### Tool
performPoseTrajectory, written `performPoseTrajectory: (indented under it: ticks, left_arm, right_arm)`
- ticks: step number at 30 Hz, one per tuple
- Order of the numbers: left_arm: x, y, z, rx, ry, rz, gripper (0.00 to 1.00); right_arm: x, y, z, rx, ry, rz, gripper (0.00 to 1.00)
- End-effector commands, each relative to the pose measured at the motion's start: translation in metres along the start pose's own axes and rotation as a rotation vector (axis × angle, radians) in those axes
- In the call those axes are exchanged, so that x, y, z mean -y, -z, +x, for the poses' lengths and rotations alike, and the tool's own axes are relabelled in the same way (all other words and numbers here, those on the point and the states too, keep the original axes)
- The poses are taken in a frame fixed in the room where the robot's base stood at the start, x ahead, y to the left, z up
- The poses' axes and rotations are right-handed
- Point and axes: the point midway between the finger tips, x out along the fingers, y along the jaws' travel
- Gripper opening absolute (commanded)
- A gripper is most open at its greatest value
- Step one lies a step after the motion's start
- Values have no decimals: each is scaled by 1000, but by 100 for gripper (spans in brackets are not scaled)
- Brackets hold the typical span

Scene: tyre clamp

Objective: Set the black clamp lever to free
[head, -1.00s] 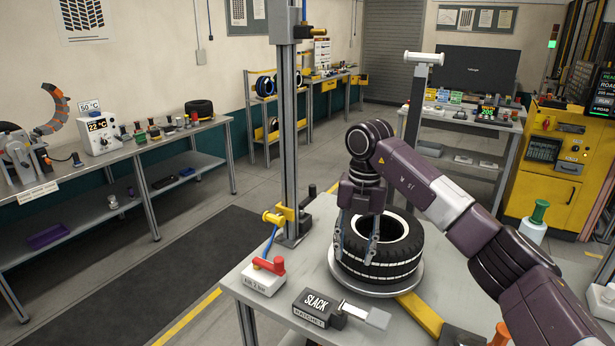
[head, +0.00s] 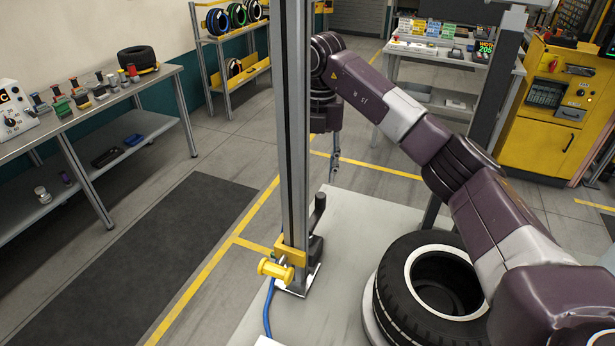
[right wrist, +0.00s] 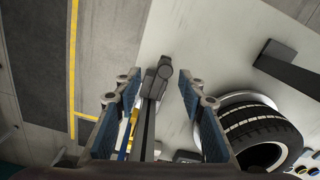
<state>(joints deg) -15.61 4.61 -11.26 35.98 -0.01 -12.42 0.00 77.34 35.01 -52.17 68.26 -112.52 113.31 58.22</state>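The black clamp lever (head: 318,213) stands roughly upright at the foot of the grey post, on its right side, partly hidden by the post. My right gripper (head: 335,168) is behind the post and above the lever's level, apart from it; the post hides part of it. In the right wrist view the right gripper (right wrist: 160,86) is open, its two fingers wide apart and empty. A dark part with a rounded end, apparently the lever (right wrist: 164,68), shows between the fingertips, farther off. My left gripper is not in view.
The grey post (head: 294,120) rises from the workbench, close to my right gripper. A yellow knob (head: 275,269) with a blue hose sits at its foot. A tyre (head: 400,300) lies on the bench's right, under my right arm. The floor left of the bench is clear.

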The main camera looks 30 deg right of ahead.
Motion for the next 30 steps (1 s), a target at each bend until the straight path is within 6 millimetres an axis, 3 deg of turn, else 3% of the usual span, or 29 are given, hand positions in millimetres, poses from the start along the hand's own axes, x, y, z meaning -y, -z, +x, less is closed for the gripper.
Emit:
performPoseTrajectory:
  ticks: [3,9,13,18,21,26,30]
  left_arm:
    - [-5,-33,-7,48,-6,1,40]
    - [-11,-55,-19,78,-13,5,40]
    - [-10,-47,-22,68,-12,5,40]
    - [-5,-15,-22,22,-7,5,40]
    - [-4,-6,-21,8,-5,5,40]
    - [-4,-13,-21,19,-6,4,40]
    - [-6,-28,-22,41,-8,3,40]
  right_arm:
    - [2,0,13,-4,4,2,37]
    - [2,1,45,-4,5,2,37]
    - [1,1,62,-3,3,1,37]
    - [1,0,74,-1,2,1,37]
    - [1,0,75,0,1,1,37]
    - [1,0,76,0,1,1,37]
    - [1,0,75,0,1,1,22]
